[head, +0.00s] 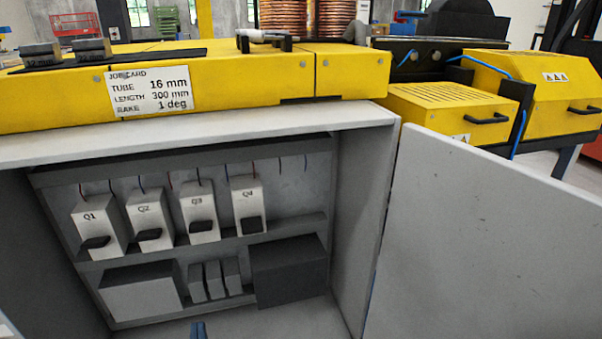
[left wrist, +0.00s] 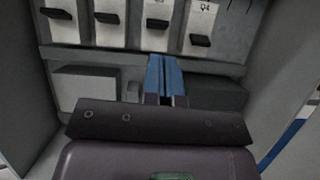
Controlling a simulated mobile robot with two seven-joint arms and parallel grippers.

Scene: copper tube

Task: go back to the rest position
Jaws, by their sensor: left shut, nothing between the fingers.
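My left gripper (head: 198,330) shows only as blue fingertips at the bottom edge of the head view, in front of the open grey cabinet (head: 352,230). In the left wrist view its blue fingers (left wrist: 164,75) are together with nothing between them. They point into the cabinet, below the row of switches and apart from their levers as far as I can tell. My right gripper is in neither view.
White switches Q1 (head: 98,222), Q2 (head: 150,215), Q3 (head: 202,212) and Q4 (head: 248,200) have black levers. The cabinet door (head: 490,240) stands open at right. A yellow machine with a job card (head: 150,92) sits above. Cabinet walls flank my left gripper.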

